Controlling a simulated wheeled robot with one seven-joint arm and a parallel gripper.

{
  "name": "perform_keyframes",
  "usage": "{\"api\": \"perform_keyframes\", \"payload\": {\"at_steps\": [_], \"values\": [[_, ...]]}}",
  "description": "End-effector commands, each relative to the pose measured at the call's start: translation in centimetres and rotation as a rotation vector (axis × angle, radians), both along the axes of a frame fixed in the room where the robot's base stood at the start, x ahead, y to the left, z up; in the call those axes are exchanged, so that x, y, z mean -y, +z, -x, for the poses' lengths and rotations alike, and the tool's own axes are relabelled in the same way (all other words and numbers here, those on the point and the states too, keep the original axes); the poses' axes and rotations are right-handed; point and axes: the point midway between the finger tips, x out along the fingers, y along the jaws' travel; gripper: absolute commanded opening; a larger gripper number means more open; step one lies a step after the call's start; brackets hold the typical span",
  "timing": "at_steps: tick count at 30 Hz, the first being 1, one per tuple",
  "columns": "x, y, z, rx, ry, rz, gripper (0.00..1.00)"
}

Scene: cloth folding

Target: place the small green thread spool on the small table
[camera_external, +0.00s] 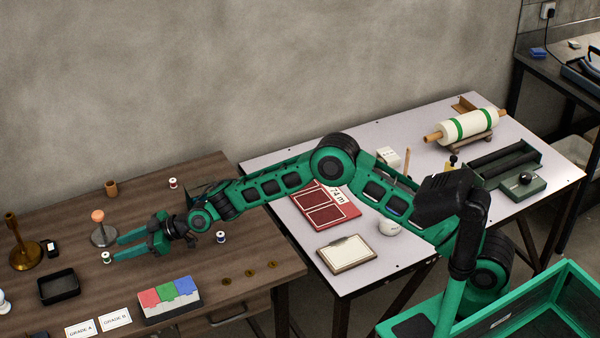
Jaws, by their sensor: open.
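A small thread spool (106,257) with what looks like green thread stands on the brown wooden table (130,195) at the left. My gripper (117,247) is open and low over this table, its fingers pointing left. The spool is just beyond the fingertips, close to the nearer finger; I cannot tell whether it lies between them. A light-topped table (278,165) stands to the right, under my arm. I cannot tell which table counts as the small one.
A red spool (173,183) and a blue spool (221,237) stand nearby. A grey stand with an orange top (98,216) is close behind the fingers. A black tray (59,287), brass stand (18,245) and a red-green-blue block (170,298) surround the area.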

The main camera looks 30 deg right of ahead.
Motion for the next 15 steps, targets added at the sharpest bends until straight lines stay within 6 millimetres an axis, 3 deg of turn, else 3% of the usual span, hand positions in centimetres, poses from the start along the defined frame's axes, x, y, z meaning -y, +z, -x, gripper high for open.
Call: {"api": "perform_keyframes", "payload": {"at_steps": [5, 15], "values": [[-0.7, -0.3, -0.2, 0.000, 0.001, 0.000, 0.41], [-3.9, -1.8, -1.4, 0.000, 0.001, 0.000, 0.41]]}}
